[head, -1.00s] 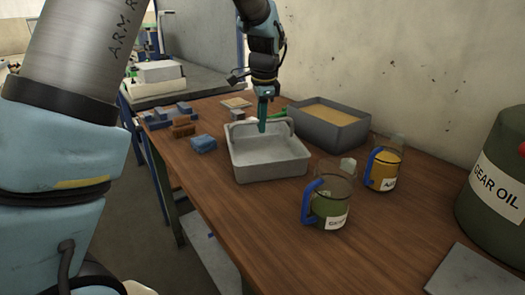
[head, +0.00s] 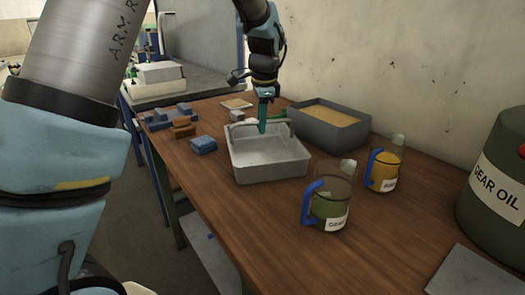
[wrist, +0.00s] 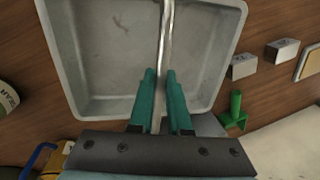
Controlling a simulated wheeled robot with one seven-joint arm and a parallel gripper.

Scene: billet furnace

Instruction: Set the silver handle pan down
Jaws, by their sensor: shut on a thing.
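My gripper (head: 263,127) reaches down from above at the pan's far side. In the wrist view the green fingers of my gripper (wrist: 161,100) are shut on the handle. The pan looks level and at or very near the tabletop; I cannot tell whether its underside touches.
A dark grey bin of sand-coloured material (head: 330,126) stands close behind on the right. A green jug (head: 330,208) and a yellow jug (head: 384,170) stand to the right. Blue blocks (head: 203,145) and brown blocks (head: 183,129) lie left. The table's front middle is clear.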

